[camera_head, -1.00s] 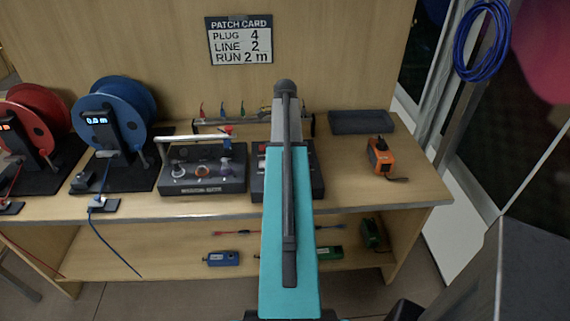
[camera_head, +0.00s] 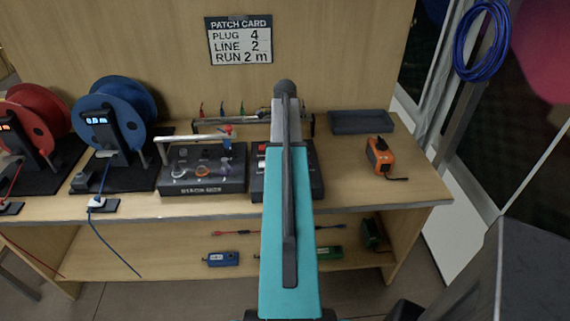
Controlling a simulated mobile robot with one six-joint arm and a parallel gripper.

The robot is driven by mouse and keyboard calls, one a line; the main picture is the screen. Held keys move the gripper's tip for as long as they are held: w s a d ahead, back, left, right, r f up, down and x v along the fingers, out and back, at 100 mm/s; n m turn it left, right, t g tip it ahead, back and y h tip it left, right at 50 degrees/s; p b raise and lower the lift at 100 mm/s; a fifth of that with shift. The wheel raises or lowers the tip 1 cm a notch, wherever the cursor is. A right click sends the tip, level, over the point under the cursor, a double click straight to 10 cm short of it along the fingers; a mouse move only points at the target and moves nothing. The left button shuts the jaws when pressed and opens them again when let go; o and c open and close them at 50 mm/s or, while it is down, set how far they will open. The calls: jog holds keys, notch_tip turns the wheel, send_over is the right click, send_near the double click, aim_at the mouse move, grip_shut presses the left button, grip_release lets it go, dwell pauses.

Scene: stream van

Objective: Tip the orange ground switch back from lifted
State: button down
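A dark box with a pale handle (camera_head: 235,183) stands on the bench left of my arm. On its top is a row of small fittings with coloured rings. The middle one, an orange-ringed fitting (camera_head: 203,171), looks like the orange ground switch; its tilt is too small to tell. A separate orange device (camera_head: 379,155) with a dark knob and a short cable sits at the bench's right. My teal and dark arm rises through the middle of the view. My gripper does not show clearly; the arm hides that area.
A second dark box (camera_head: 315,180) is partly behind my arm. A blue reel (camera_head: 125,115) and a red reel (camera_head: 40,120) stand at left. A flat dark tray (camera_head: 361,122) lies at the back right. The lower shelf (camera_head: 170,260) holds small boxes.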

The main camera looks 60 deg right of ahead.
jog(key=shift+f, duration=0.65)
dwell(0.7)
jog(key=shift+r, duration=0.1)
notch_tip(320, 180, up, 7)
jog(key=p, duration=0.4)
dwell(0.7)
dwell(0.6)
